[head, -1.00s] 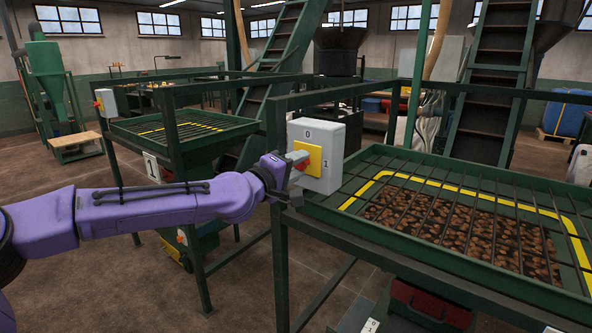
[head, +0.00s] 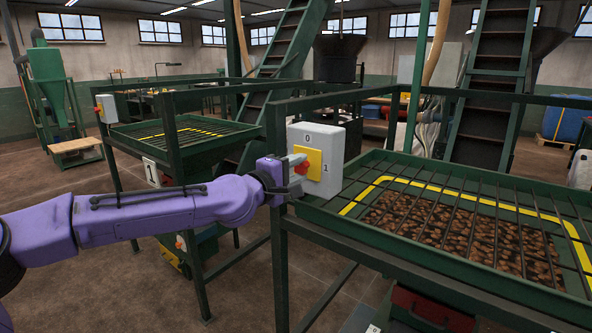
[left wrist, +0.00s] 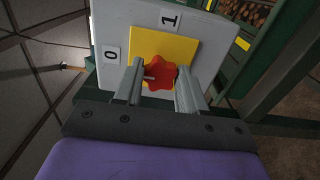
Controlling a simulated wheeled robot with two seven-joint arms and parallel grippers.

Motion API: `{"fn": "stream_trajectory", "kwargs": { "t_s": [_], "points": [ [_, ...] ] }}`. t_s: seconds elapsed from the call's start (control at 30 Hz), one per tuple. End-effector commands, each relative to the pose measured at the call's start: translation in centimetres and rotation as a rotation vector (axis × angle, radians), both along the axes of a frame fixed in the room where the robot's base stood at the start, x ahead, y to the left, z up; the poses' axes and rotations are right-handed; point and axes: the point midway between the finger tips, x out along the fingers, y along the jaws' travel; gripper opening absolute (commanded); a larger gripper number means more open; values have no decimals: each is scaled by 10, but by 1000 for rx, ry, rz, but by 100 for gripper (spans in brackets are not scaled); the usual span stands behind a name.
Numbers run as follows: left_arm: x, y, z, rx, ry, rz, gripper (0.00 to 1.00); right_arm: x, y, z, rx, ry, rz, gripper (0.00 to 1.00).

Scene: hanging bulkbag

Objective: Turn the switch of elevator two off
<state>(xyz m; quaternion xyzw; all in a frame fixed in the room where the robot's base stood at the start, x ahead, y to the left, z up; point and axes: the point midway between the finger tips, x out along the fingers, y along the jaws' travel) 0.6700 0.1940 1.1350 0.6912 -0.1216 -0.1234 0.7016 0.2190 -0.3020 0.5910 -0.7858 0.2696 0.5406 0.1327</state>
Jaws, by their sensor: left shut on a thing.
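The switch is a grey box (head: 331,141) on the green frame post, with a yellow plate (head: 314,160) and a red knob (head: 301,167). A 0 label is above the plate and a 1 label to its right. My left gripper (head: 296,169) is at the knob. In the left wrist view, the red knob (left wrist: 154,75) sits between the two grey fingers (left wrist: 156,85), which are shut on it. A pale mark on the knob points toward the left, the side of the 0 label (left wrist: 111,53). My right gripper is not in view.
A green grated tray (head: 440,215) with brown pieces is right of the switch. Behind on the left stands another grated frame (head: 175,135) with its own grey switch box (head: 107,108).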

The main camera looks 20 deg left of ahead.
Motion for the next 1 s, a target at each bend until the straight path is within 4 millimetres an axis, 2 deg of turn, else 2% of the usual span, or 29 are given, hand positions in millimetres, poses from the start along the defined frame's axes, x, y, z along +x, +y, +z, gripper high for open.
{"fn": "stream_trajectory", "kwargs": {
  "t_s": [0.03,0.07,0.1,0.13,0.47,0.57,0.8,1.0],
  "points": [
    [0,0,0,-3,1,1,10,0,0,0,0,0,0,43],
    [0,0,0,-3,1,1,47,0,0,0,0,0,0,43],
    [0,0,0,-3,1,1,60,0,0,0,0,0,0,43],
    [0,0,0,-2,1,1,66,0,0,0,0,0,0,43],
    [-4,2,1,-1,-1,1,66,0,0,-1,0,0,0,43],
    [-19,7,1,-2,-2,0,66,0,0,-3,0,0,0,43],
    [-73,27,2,-6,-4,0,66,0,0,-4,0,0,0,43],
    [-95,35,1,-3,-1,1,66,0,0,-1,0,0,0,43]
  ]
}}
